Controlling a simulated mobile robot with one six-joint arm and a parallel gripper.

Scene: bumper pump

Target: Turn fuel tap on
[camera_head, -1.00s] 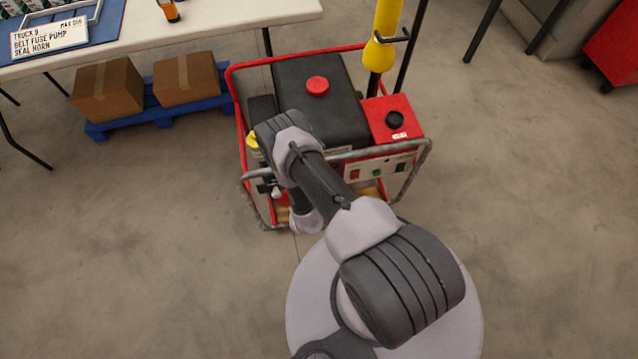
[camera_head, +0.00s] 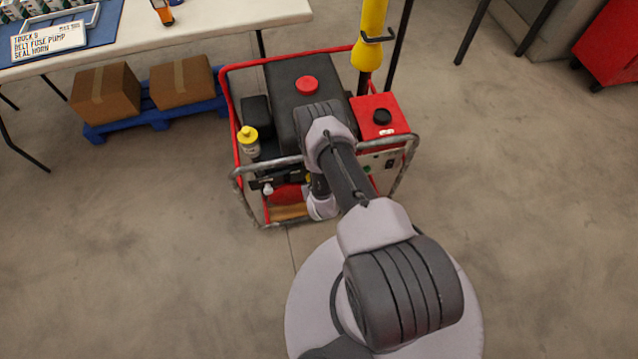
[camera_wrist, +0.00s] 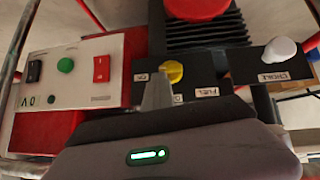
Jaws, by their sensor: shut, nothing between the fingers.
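The fuel tap is a small yellow knob (camera_wrist: 173,71) on a black panel in the wrist view. Small white labels sit to its left and below it, and a FUEL label (camera_wrist: 209,117) is nearby. Which label the knob points to is not clear. My gripper (camera_wrist: 156,85) is shut and empty, its grey fingertips just left of and below the knob. I cannot tell whether they touch it. In the head view my arm hides most of the gripper and the panel around the tap.
A white choke knob (camera_wrist: 279,51) is right of the tap. A panel with a green button (camera_wrist: 65,65) and a red switch (camera_wrist: 101,69) is left. The pump's metal frame bar (camera_head: 408,155) surrounds the front. A yellow-capped bottle (camera_head: 249,142) stands on the pump's left side.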

